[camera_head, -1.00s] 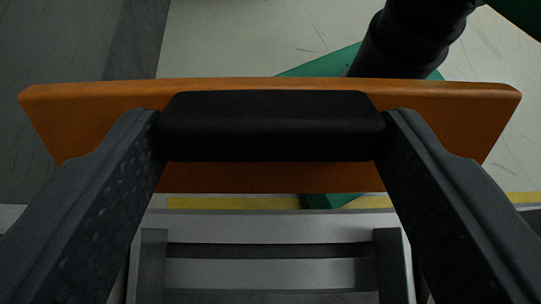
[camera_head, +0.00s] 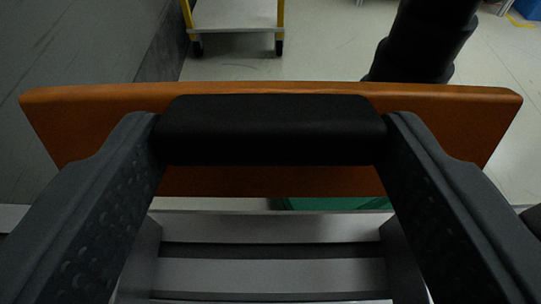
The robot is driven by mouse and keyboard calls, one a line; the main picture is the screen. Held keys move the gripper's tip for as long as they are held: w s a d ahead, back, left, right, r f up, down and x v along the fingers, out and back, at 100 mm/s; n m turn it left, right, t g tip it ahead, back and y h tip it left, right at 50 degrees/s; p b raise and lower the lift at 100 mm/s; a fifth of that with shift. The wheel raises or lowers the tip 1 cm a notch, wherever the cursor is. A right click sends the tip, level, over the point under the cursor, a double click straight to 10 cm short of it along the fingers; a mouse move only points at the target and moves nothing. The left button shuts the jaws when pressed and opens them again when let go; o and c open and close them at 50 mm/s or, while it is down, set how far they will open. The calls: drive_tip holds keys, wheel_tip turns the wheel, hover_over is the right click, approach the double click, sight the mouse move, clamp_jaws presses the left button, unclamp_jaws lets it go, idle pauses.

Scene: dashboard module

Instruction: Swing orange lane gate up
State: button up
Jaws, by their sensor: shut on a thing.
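The orange lane gate (camera_head: 90,122) spans the middle of the view as a wide flat board. A black block-shaped grip (camera_head: 270,130) sits on its near face. My gripper (camera_head: 271,135) is shut on this black grip, with one dark finger pressed against each end. The gate's lower middle shows below the grip, and parts of its face are hidden behind the fingers.
A white cart with yellow posts and dark wheels (camera_head: 236,14) stands on the pale floor beyond. A black ribbed column (camera_head: 422,40) rises behind the gate at right. A green surface (camera_head: 330,203) shows under the gate. A dark grey surface lies at left.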

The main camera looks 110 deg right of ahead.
drive_tip(key=shift+s+a+f+p, duration=0.1)
drive_tip(key=shift+a+f+p, duration=0.1)
drive_tip(key=shift+p, duration=0.35)
drive_tip(key=o, duration=1.3)
drive_tip(key=shift+a, duration=0.1)
drive_tip(key=shift+c, duration=0.2)
drive_tip(key=shift+o, duration=0.6)
drive_tip(key=shift+r, duration=0.1)
drive_tip(key=shift+r, duration=0.1)
drive_tip(key=shift+r, duration=0.2)
wheel_tip(320, 180, up, 3)
drive_tip(key=shift+s+r+p, duration=0.15)
drive_tip(key=shift+r+p, duration=0.05)
drive_tip(key=shift+p, duration=0.8)
drive_tip(key=s+d+b, duration=0.1)
drive_tip(key=s+d, duration=0.7)
drive_tip(key=s, duration=0.5)
drive_tip(key=shift+s+r+b, duration=0.25)
drive_tip(key=shift+r+b, duration=0.1)
drive_tip(key=shift+r, duration=0.1)
